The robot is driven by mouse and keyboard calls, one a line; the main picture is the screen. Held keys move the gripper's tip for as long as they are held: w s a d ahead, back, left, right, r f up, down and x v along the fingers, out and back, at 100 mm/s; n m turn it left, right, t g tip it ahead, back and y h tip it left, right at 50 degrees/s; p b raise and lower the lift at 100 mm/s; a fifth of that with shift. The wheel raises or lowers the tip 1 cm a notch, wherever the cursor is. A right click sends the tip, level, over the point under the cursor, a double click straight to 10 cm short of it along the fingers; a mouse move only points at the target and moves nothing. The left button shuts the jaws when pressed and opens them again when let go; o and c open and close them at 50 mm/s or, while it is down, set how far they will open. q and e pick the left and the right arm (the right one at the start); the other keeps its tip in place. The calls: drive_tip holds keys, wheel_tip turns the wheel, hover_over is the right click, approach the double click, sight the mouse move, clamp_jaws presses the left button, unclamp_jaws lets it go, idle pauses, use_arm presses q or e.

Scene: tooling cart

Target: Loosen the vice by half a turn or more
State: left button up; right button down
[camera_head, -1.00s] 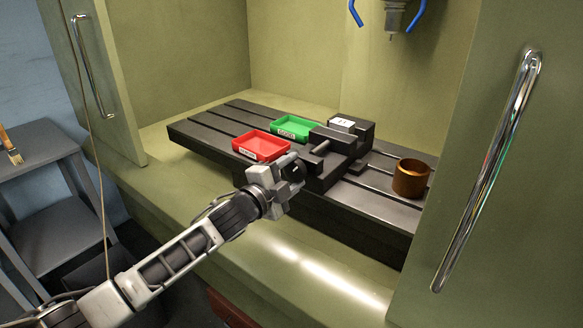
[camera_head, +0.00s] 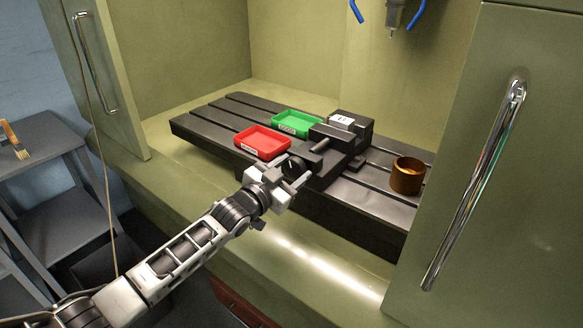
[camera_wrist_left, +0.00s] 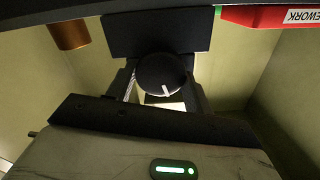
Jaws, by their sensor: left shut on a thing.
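The dark vice (camera_head: 332,150) sits on the slotted machine table, with a white label on its rear block. Its round black knob (camera_head: 294,166) faces the front, partly hidden by my gripper in the head view. In the left wrist view the knob (camera_wrist_left: 160,72) bears a short white mark, with a gripper finger at each side of it. My left gripper (camera_head: 286,179) is shut on the knob. My right gripper is not in view.
A red tray (camera_head: 261,155) and a green tray (camera_head: 274,123) lie left of the vice. A copper-coloured cup (camera_head: 407,184) stands to its right on the slotted table (camera_head: 222,107). Open cabinet doors with metal handles flank the opening. A spindle (camera_head: 393,17) hangs above.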

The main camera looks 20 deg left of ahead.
use_arm(q)
drive_tip(key=n, duration=0.4)
drive_tip(key=shift+n, duration=0.4)
drive_tip(key=n, duration=0.3)
drive_tip(key=shift+a+n, duration=0.1)
drive_tip(key=shift+n, duration=0.2)
drive_tip(key=n+b, duration=0.1)
drive_tip(key=n, duration=0.3)
drive_tip(key=shift+f+n, duration=0.1)
drive_tip(key=shift+n, duration=0.2)
drive_tip(key=n+b, duration=0.1)
drive_tip(key=n, duration=0.3)
drive_tip(key=shift+f+n, duration=0.1)
drive_tip(key=shift+n, duration=0.2)
drive_tip(key=n, duration=0.3)
drive_tip(key=shift+n, duration=0.3)
drive_tip(key=n, duration=0.4)
drive_tip(key=n+p, duration=0.1)
drive_tip(key=n, duration=0.4)
drive_tip(key=shift+f+n+p, duration=0.1)
drive_tip(key=shift+n+p, duration=0.4)
drive_tip(key=shift+n, duration=1.3)
